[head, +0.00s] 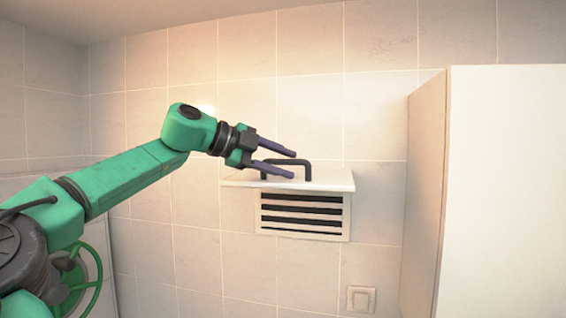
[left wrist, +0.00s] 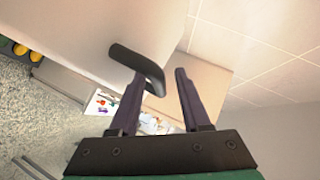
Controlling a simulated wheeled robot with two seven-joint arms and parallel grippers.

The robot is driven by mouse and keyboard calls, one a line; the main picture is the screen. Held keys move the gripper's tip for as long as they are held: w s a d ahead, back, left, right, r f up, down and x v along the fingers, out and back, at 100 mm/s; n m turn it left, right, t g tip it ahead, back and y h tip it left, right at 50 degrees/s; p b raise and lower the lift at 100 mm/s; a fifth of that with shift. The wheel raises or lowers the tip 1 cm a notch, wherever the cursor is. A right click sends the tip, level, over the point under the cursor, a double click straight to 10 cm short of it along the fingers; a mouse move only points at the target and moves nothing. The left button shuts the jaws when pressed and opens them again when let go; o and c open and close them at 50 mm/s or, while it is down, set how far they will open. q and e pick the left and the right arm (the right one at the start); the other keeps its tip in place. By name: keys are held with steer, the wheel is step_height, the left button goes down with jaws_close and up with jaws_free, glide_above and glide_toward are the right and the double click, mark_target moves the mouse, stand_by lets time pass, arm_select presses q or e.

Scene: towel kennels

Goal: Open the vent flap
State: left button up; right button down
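The vent flap (head: 315,182) is a white panel that stands out about level from the tiled wall, swung up above the dark slats of the vent (head: 302,214). A dark handle (head: 307,163) stands on the flap's upper face. My left gripper (head: 293,164) is at the handle with its two fingers apart. In the left wrist view the flap (left wrist: 120,28) fills the upper left and the bent handle (left wrist: 137,62) lies by the left finger, partly in the gap. The fingers do not visibly clamp it. My right gripper is not in view.
A tall white cabinet (head: 505,190) stands to the right of the vent. A small wall switch (head: 361,299) is below the vent. The wall left of and above the vent is bare tile. The left wrist view shows a speckled floor (left wrist: 45,120).

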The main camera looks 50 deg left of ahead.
arm_select(q)
steer(key=b+v, duration=0.2)
steer(key=v, duration=0.4)
steer(key=shift+s+a, duration=0.15)
steer(key=shift+s, duration=0.15)
steer(key=v, duration=0.8)
steer(key=shift+b, duration=0.35)
steer(key=shift+w, duration=0.1)
